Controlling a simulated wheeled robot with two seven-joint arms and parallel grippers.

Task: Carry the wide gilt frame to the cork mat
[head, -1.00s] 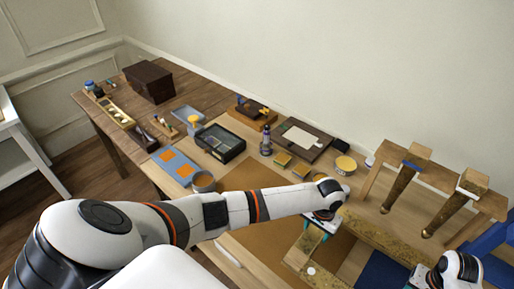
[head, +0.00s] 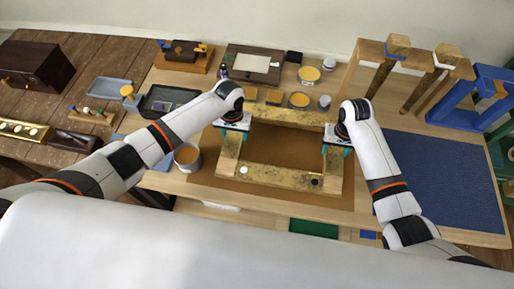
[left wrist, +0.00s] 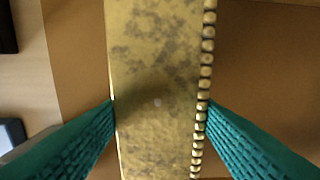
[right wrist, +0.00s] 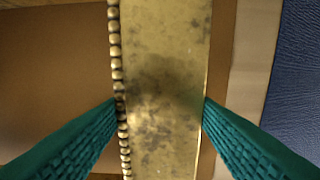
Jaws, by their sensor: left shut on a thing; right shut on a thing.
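The wide gilt frame (head: 282,180) is a mottled gold rectangle with a beaded inner edge. In the head view it is over the brown cork mat (head: 208,171), which shows inside the frame and around it. My left gripper (head: 232,138) is shut on the frame's left side bar, which also fills the middle of the left wrist view (left wrist: 155,60). My right gripper (head: 337,146) is shut on the right side bar, seen in the right wrist view (right wrist: 165,60). Whether the frame touches the mat or hangs just above it, I cannot tell. My wrists hide parts of the upper corners.
A blue mat (head: 440,180) lies right of the cork mat. A metal can (head: 187,157) stands close to its left edge. Yellow-topped tins (head: 309,75) and a black tray (head: 168,102) are behind. A wooden stand with gilt legs (head: 405,60) and a blue stand (head: 480,95) stand at the back right.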

